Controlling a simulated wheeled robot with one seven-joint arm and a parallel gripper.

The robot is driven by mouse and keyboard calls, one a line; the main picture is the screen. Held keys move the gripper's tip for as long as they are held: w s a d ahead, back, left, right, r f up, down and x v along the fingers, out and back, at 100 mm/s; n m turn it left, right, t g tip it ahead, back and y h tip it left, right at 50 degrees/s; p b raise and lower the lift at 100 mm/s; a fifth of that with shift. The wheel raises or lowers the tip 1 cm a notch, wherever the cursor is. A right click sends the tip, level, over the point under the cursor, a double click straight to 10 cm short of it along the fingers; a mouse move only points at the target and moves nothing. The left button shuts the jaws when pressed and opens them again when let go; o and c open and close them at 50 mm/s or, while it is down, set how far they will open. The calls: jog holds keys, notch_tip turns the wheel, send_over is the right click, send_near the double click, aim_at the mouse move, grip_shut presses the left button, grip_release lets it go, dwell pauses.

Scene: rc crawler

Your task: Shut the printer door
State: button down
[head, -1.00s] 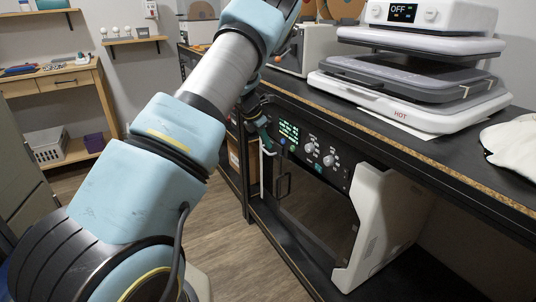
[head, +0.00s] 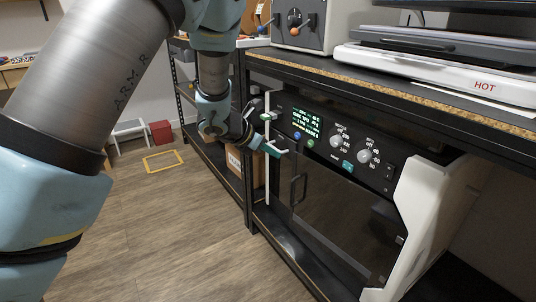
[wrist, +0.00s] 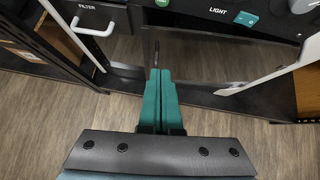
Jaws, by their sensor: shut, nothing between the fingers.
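The printer (head: 325,145) stands under the workbench, with a lit display, knobs and white side panels. Its dark door (head: 340,220), with a black upright handle (head: 298,189), is below the controls. The door looks near the printer front; I cannot tell whether it is fully shut. The door also shows in the wrist view (wrist: 205,48). My gripper (head: 274,150) is at the left part of the printer front, left of the door handle. In the wrist view its teal fingers (wrist: 160,72) are together and empty, pointing toward the door handle. Contact cannot be made out.
A FILTER drawer with a pale handle (wrist: 92,28) is left of the door. The workbench (head: 400,95) overhangs the printer and carries a heat press marked HOT (head: 440,78). A shelf rack with boxes stands left of it. The wooden floor (head: 160,225) in front is open.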

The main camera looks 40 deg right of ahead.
aim_at(302, 160)
jog(key=shift+d+r+p+x, duration=0.1)
jog(key=shift+d+r+x, duration=0.25)
jog(key=shift+x, duration=1.55)
jog(key=shift+d+r+p+x, duration=0.1)
jog(key=shift+d+r+x, duration=0.2)
jog(key=shift+x, duration=1.6)
jog(key=shift+d+r+p+x, duration=0.1)
jog(key=shift+d+r+x, duration=0.2)
jog(key=shift+x, duration=1.55)
